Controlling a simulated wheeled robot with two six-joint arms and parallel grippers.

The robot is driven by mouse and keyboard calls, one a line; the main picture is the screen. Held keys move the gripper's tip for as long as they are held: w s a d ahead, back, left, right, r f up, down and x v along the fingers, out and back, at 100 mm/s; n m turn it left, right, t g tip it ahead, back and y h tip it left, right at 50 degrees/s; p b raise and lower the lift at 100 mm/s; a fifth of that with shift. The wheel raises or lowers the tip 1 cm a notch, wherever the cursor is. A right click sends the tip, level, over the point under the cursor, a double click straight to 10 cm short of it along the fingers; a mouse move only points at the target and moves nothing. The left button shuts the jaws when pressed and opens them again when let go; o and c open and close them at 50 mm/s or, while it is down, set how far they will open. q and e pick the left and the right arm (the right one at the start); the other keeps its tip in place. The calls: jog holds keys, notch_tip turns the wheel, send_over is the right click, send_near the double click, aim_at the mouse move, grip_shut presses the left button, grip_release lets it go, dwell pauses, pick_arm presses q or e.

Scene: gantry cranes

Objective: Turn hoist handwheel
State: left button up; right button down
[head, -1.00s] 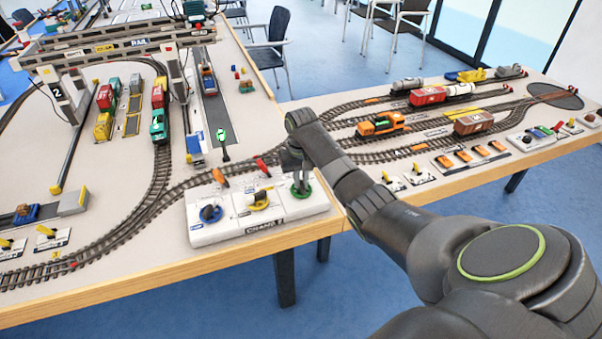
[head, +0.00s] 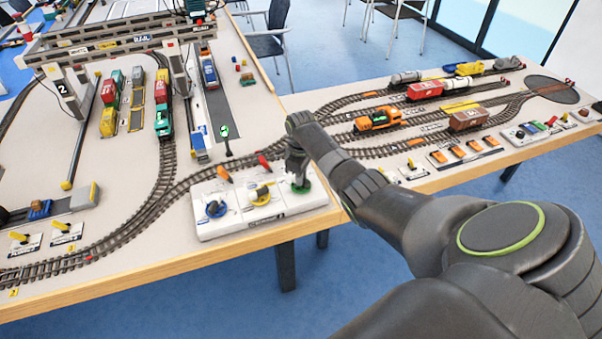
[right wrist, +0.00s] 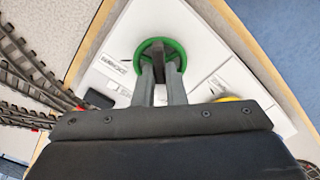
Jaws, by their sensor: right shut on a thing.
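The white control panel (head: 238,224) stands near the front edge of the table and carries blue, yellow and green handwheels in a row. The blue handwheel (head: 215,208) is at its left and the yellow handwheel (head: 259,194) in its middle. The green handwheel (right wrist: 141,50) is at the right end, partly covered by my gripper in the head view. My right gripper (right wrist: 163,75) points down over the green wheel and is shut on its middle part. My left gripper is not in view.
Two levers with orange (head: 224,174) and red (head: 264,162) handles stand behind the wheels. A small green signal (head: 224,132) rises behind the panel. Tracks with wagons and a grey gantry crane (head: 120,42) fill the table further back.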

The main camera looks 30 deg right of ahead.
jog(key=shift+w+r+n, duration=0.1)
jog(key=shift+n, duration=0.6)
jog(key=c, duration=1.5)
grip_release()
notch_tip(320, 180, up, 17)
jog(key=shift+r, duration=0.15)
